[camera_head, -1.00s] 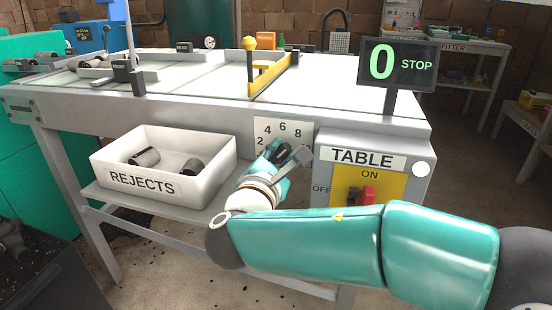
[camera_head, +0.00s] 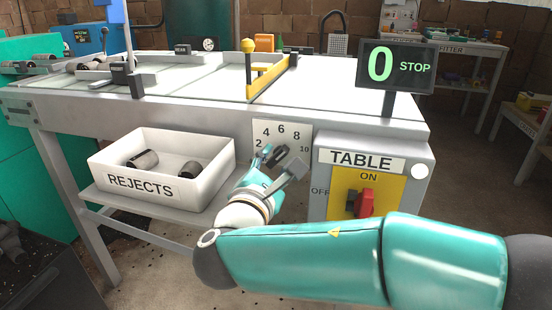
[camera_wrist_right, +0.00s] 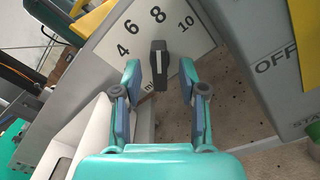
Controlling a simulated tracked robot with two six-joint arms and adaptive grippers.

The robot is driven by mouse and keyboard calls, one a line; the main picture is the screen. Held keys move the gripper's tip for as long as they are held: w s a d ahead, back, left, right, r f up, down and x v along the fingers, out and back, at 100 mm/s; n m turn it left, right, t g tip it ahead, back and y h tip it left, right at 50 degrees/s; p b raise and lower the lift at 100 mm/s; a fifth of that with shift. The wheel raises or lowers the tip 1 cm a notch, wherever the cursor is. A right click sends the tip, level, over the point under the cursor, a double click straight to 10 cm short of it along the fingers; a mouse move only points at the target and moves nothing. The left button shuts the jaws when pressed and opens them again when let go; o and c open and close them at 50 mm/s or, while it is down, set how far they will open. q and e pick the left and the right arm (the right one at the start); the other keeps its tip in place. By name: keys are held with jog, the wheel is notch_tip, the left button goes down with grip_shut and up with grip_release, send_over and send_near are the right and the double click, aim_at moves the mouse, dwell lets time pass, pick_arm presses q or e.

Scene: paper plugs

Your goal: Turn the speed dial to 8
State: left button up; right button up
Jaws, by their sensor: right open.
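The speed dial's white plate (camera_head: 282,130) is on the table's front, with the numbers 2, 4, 6, 8 and 10. Its black bar-shaped knob (camera_wrist_right: 159,60) shows in the right wrist view, its long side running up and down the picture near the 8. I cannot tell which number it is set to. My right gripper (camera_wrist_right: 160,78) is open, with one finger on each side of the knob's near end and visible gaps. In the head view the right gripper (camera_head: 279,158) covers the plate's lower part. My left gripper is not in view.
A display (camera_head: 396,66) reads 0 STOP. Right of the dial is the TABLE panel with a red switch (camera_head: 364,204) between OFF and ON labels. A white REJECTS bin (camera_head: 205,190) holding dark plugs stands left of my right gripper.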

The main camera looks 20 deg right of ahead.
jog(key=v, duration=0.9)
jog(key=shift+s+a, duration=0.15)
jog(key=shift+s, duration=0.05)
jog(key=shift+f, duration=0.15)
